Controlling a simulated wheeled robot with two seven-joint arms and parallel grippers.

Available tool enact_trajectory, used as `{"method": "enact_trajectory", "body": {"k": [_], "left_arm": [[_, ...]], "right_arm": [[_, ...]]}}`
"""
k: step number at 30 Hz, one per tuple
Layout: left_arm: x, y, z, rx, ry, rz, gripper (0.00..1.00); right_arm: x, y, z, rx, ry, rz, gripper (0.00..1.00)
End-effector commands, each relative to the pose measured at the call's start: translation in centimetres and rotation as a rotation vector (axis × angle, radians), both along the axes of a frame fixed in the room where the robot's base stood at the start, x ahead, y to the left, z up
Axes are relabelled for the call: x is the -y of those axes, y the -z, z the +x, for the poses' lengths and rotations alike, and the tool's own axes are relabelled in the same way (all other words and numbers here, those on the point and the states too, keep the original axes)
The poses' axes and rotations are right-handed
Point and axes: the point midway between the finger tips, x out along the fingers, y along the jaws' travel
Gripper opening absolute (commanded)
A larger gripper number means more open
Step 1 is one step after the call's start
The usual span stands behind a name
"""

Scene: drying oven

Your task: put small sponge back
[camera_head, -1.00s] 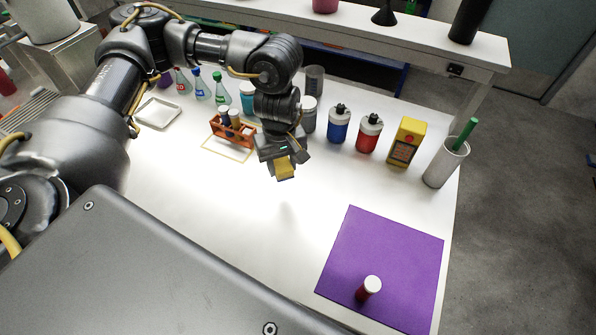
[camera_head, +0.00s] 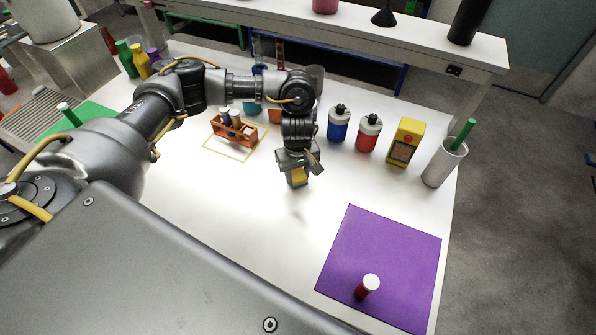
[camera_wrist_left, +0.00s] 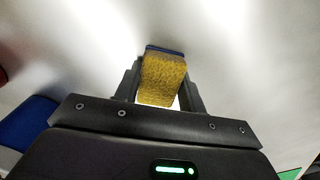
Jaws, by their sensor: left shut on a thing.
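The small sponge (camera_head: 298,178) is yellow with a dark blue edge, as the left wrist view (camera_wrist_left: 163,78) shows. My left gripper (camera_head: 297,172) is shut on it, with one finger on each side of the sponge. It holds the sponge over the bare middle of the white table (camera_head: 230,205), and a faint shadow shows below it. My right gripper is not in view.
A purple mat (camera_head: 385,255) with a red, white-capped tube (camera_head: 366,287) lies at front right. An orange rack (camera_head: 234,132) stands behind left. A blue bottle (camera_head: 338,124), a red bottle (camera_head: 368,134), a yellow box (camera_head: 404,141) and a white cup (camera_head: 444,163) line the right back.

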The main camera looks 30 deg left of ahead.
Motion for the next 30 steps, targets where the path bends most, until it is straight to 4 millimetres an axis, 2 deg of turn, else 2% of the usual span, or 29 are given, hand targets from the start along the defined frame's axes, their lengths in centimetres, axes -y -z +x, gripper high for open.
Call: {"method": "enact_trajectory", "body": {"k": [10,11,16,25,27,30], "left_arm": [[0.0,0.5,0.0,0.001,0.000,0.000,0.19],[0.0,0.4,0.0,0.001,0.000,0.000,0.41],[0.0,0.3,0.0,0.001,0.000,0.000,0.62],[0.0,0.1,0.0,0.001,0.000,-0.001,0.62],[0.0,-0.4,0.0,0.001,-0.001,-0.001,0.62],[0.0,-1.5,0.2,0.006,0.002,0.000,0.62]], "right_arm": [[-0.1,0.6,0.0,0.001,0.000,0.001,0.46],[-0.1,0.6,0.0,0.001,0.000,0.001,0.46],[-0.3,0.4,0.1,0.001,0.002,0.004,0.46],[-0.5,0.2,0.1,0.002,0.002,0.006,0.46],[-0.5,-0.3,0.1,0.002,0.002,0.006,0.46],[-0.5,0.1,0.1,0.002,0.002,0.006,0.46]]}}
